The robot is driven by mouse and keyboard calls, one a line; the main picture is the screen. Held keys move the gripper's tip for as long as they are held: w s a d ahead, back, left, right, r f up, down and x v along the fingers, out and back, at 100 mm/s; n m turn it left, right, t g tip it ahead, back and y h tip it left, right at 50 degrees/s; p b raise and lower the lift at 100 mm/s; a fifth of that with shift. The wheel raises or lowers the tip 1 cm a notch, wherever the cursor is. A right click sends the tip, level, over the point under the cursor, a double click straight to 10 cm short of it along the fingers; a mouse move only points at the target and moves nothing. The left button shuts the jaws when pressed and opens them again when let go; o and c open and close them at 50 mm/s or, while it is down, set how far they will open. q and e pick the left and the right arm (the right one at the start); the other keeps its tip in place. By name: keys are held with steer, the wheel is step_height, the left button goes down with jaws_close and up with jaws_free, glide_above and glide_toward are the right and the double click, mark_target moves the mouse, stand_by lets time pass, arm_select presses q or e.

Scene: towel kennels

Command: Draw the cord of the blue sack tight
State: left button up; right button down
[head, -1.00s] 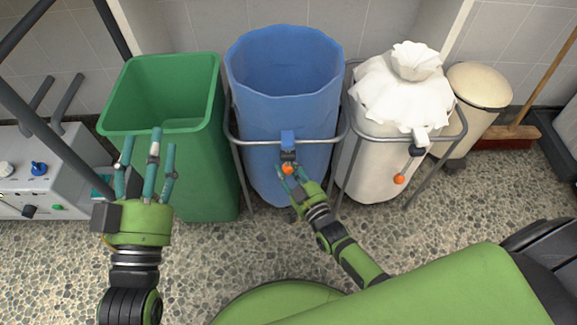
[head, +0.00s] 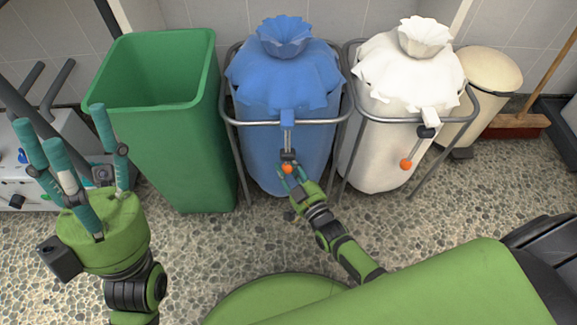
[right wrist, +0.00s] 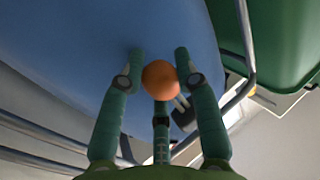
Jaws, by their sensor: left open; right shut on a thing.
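The blue sack (head: 275,82) hangs in a metal frame, its mouth gathered shut into a ruffled tuft at the top. A grey cord (head: 287,138) runs down from the blue tab (head: 287,117) at its front to a dark toggle and an orange ball (head: 288,168). My right gripper (head: 291,172) is shut on the orange ball below the tab; the ball also shows between the fingers in the right wrist view (right wrist: 160,80). My left gripper (head: 78,150) is open and empty, in front of the green bin's left side.
A green bin (head: 165,125) stands open to the left of the blue sack. A white sack (head: 385,150), also gathered shut, hangs in a frame to the right, with its own orange ball (head: 406,164). A cream pedal bin (head: 484,75) and a broom (head: 512,120) stand further right.

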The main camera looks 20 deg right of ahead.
steer(key=shift+s+a+f, duration=0.15)
steer(key=shift+a+f, duration=0.1)
steer(key=shift+f, duration=0.15)
steer(key=c, duration=0.9)
jaws_free()
steer(key=shift+d, duration=0.1)
steer(key=s, duration=0.3)
steer(key=s+d, duration=0.1)
steer(key=s, duration=0.3)
steer(key=shift+s+d, duration=0.1)
steer(key=shift+d, duration=0.1)
